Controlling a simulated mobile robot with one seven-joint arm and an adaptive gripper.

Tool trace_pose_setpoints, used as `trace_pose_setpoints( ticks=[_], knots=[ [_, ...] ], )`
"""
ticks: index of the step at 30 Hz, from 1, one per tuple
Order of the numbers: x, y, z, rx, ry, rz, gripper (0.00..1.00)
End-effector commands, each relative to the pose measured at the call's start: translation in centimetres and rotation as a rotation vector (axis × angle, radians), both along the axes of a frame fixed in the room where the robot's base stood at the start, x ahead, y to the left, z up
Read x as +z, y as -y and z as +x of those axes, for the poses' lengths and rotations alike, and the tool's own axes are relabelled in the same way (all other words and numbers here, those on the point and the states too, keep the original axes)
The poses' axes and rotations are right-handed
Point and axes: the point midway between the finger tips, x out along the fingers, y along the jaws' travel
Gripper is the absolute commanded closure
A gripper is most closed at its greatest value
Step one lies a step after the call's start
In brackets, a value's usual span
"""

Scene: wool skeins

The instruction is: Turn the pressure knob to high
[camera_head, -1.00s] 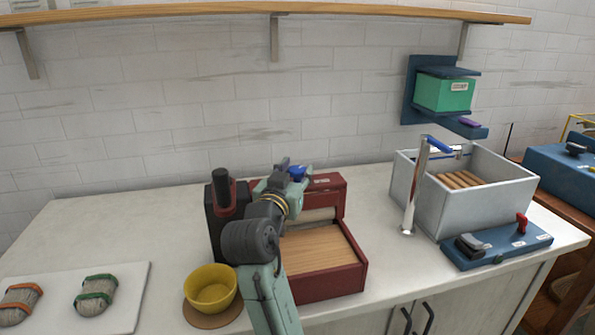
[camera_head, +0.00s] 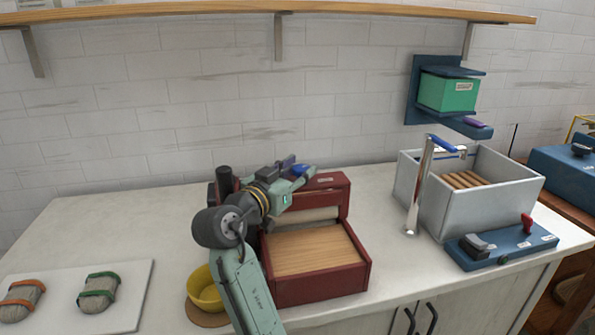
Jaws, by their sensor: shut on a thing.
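The dark red machine (camera_head: 360,275) stands on the counter, with a wooden bed (camera_head: 312,249) in front and a pale roller (camera_head: 305,216) behind it. A blue knob (camera_head: 300,169) shows at the top left of its rear housing, by a small white label (camera_head: 325,180). My gripper (camera_head: 298,168) is at this knob, its fingers on either side, shut on it. My wrist covers the housing's left part, so the knob's pointer and any marks around it cannot be read.
A black-and-red upright device (camera_head: 223,179) is close behind my wrist. A yellow bowl (camera_head: 203,290) is partly hidden by my arm. A white board with skeins (camera_head: 99,292) lies left. A grey basin (camera_head: 500,205) and a blue control box (camera_head: 505,245) stand right.

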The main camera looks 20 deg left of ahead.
Motion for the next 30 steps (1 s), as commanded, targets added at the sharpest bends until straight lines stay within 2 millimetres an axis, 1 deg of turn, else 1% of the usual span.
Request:
trace_pose_setpoints(
  ticks=[1,2,9,17,20,23,30],
  knots=[
    [-0.1,0.0,0.0,0.001,-0.002,-0.002,0.92],
    [-0.1,0.0,0.0,0.001,-0.002,-0.002,0.62],
    [-0.1,0.0,0.0,0.001,-0.001,-0.001,0.46],
    [0.0,0.0,0.0,0.001,0.000,0.000,0.46],
    [0.5,0.0,0.0,0.001,0.001,0.001,0.46],
    [1.7,0.0,0.0,0.001,0.003,0.003,0.46],
    [6.4,0.0,0.0,0.000,0.004,0.003,0.46]
  ],
)
